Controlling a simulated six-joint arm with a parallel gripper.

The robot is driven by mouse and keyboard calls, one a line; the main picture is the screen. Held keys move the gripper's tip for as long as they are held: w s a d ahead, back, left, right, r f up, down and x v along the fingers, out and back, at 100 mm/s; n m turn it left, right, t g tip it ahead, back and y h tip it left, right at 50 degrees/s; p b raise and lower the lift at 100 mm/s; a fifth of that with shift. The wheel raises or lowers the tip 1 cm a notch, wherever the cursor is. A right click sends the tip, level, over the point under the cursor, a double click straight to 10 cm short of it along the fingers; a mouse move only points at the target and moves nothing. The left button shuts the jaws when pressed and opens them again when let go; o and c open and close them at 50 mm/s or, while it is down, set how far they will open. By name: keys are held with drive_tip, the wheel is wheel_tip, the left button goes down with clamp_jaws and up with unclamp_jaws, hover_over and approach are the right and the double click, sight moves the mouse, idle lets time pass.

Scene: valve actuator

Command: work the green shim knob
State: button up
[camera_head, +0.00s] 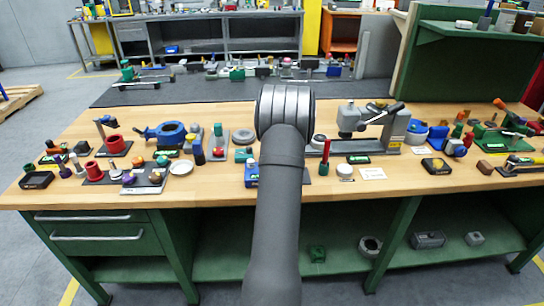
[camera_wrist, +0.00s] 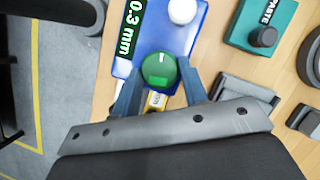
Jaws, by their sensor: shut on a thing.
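The green knob (camera_wrist: 159,70) sits on a blue block (camera_wrist: 165,22) marked "0.3 mm", with a white round piece (camera_wrist: 182,10) farther along it. My gripper (camera_wrist: 159,66) has one dark blue finger on each side of the knob and is shut on it. A pale mark shows on the knob's top. A small yellow label (camera_wrist: 157,101) lies between the fingers, below the knob. In the head view my arm hides the gripper and the knob; only part of the blue block (camera_head: 251,175) shows beside the arm.
The wooden bench (camera_head: 215,185) carries many fixtures left and right of my arm. The bench edge lies close by.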

drive_tip(key=o, duration=1)
drive_tip(key=v, duration=1.2)
drive_tip(key=x, duration=1.2)
